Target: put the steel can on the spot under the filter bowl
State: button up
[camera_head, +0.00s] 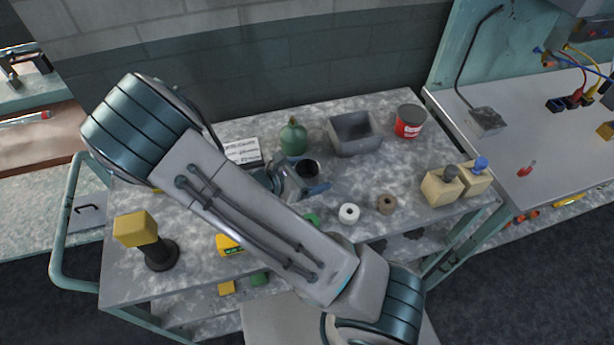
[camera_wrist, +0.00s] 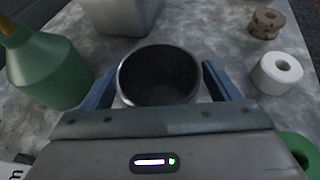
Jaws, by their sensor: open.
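The steel can (camera_wrist: 158,78) is a dark, open-topped metal cylinder. It stands upright between the fingers of my gripper (camera_wrist: 160,88) in the wrist view, with one blue finger at each side. The fingers are open; I cannot tell whether either touches the can. In the head view, the can (camera_head: 308,168) shows beside my gripper (camera_head: 302,180), on the speckled cart top, in front of a green bottle. I cannot make out the filter bowl or the spot under it; my arm covers part of the cart top.
The green bottle (camera_head: 293,138) and a grey bin (camera_head: 353,133) stand behind the can. A white roll (camera_head: 348,213) and a brown spool (camera_head: 385,204) are to the right. A red tin (camera_head: 409,121) stands at the back right, tan blocks (camera_head: 440,187) at the right edge.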

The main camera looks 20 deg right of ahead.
jog(key=shift+c, duration=0.3)
jog(key=c, duration=1.2)
jog(key=shift+o, duration=0.2)
